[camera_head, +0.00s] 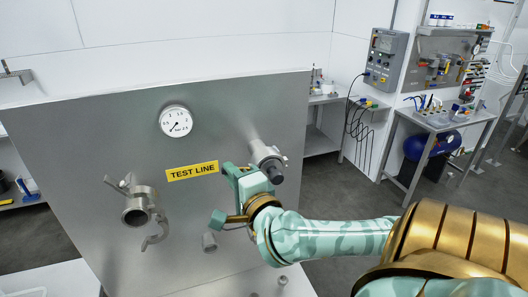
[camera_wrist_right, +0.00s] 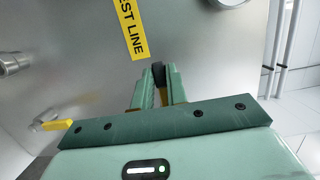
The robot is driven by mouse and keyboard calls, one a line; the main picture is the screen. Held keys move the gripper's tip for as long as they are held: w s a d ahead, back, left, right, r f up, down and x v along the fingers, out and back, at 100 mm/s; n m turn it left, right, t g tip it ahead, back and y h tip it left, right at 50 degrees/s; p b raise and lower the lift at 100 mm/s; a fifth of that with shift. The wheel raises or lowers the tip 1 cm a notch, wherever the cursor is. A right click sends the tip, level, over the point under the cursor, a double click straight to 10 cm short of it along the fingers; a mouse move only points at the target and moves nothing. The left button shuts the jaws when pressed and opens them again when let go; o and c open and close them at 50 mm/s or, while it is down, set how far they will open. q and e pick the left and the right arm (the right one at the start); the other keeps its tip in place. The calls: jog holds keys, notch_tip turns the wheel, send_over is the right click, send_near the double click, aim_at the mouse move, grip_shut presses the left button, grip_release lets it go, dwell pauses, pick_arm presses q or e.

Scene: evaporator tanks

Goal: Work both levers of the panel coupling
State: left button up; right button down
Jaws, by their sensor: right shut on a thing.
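A metal coupling (camera_head: 137,212) with an open round mouth sits at the left of the steel panel in the head view. One lever (camera_head: 120,186) sticks out at its upper left and another (camera_head: 154,240) hangs below it. A second fitting (camera_head: 266,158) with a dark end stands out from the panel's right side. My right gripper (camera_head: 230,172) is just left of this fitting and covers part of its surroundings. In the right wrist view, its fingers (camera_wrist_right: 158,88) are shut on a narrow dark piece (camera_wrist_right: 157,73); I cannot tell whether it is a lever. My left gripper is not in view.
A round gauge (camera_head: 176,121) and a yellow TEST LINE label (camera_head: 192,171) are on the panel (camera_head: 90,150). A small metal stub (camera_head: 209,241) juts out below the label. A workbench (camera_head: 440,121) and a control box (camera_head: 387,52) stand at the back right.

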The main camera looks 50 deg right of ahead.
jog(key=shift+s+f+n+t+y, duration=0.1)
jog(key=shift+s+n+t+y, duration=0.1)
jog(key=shift+n+y, duration=0.3)
jog(key=shift+s+f+n+t+y, duration=0.15)
jog(key=shift+n+y, duration=0.15)
jog(key=shift+y, duration=0.4)
jog(key=shift+a+r, duration=0.1)
jog(key=shift+s+n+y+p, duration=0.15)
jog(key=shift+n+y+p, duration=0.25)
jog(key=shift+y, duration=0.2)
jog(key=c, duration=1.3)
grip_release()
jog(key=shift+r, duration=0.1)
jog(key=shift+s, duration=0.1)
